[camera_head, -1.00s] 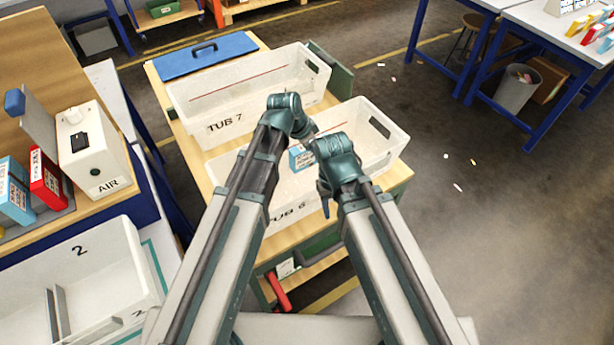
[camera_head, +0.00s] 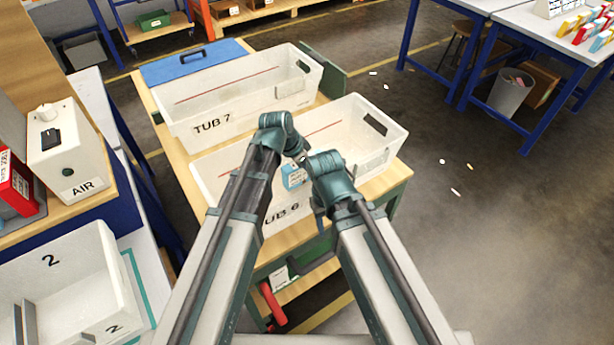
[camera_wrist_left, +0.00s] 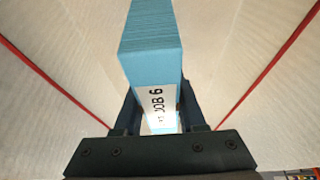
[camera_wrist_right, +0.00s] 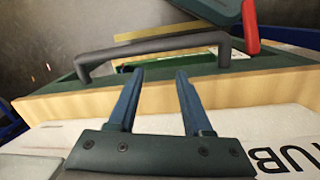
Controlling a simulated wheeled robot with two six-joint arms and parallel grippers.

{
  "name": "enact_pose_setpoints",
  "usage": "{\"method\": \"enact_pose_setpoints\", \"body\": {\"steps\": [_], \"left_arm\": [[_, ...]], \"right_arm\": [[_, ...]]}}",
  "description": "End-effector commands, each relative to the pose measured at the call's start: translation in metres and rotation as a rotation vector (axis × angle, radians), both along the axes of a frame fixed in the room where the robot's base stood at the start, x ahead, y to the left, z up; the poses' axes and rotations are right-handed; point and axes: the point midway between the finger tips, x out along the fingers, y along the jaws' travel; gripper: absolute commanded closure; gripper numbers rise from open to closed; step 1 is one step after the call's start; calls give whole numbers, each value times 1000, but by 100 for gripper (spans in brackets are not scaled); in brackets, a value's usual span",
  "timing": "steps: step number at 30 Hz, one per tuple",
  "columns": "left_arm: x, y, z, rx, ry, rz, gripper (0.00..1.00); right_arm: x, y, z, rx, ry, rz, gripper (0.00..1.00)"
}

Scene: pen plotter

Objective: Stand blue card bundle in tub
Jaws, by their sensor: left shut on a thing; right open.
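The blue card bundle (camera_wrist_left: 150,45) is in my left gripper (camera_wrist_left: 160,115), shut on it, with a white "JOB 6" label facing the wrist. In the head view the bundle (camera_head: 293,177) shows between my two wrists, over tub 6 (camera_head: 385,170). The left wrist view shows the tub's pale inner walls with red lines on both sides of the bundle; whether the bundle touches the floor I cannot tell. My right gripper (camera_wrist_right: 158,92) is open and empty, outside the front wall of tub 6, above the cart's dark handle (camera_wrist_right: 150,52).
Tub 7 (camera_head: 190,128) stands behind tub 6 on the wooden cart top (camera_head: 172,140), with a blue lidded case (camera_head: 195,65) behind it. At left are the AIR box (camera_head: 75,160) and a white bin marked 2 (camera_head: 60,290). Open floor lies to the right.

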Motion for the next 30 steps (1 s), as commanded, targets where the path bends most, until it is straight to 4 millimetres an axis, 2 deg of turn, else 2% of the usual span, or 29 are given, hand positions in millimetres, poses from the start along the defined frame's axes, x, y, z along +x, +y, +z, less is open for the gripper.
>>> {"method": "enact_pose_setpoints", "body": {"steps": [1,4,17,18,21,22,30], "left_arm": [[0,0,-14,0,0,0,100],[0,0,-22,0,0,0,100],[0,0,-25,0,0,0,100],[0,0,-23,0,0,0,53],[0,0,-23,0,0,0,35],[0,0,-23,0,0,0,30],[0,0,-23,0,0,0,30]], "right_arm": [[0,0,-14,0,0,0,50],[0,0,-22,0,0,0,50],[0,0,-25,0,0,0,50],[0,0,-23,0,0,0,50],[0,0,-23,0,0,0,50],[0,0,-23,0,0,0,50],[0,0,-23,0,0,0,50]]}}
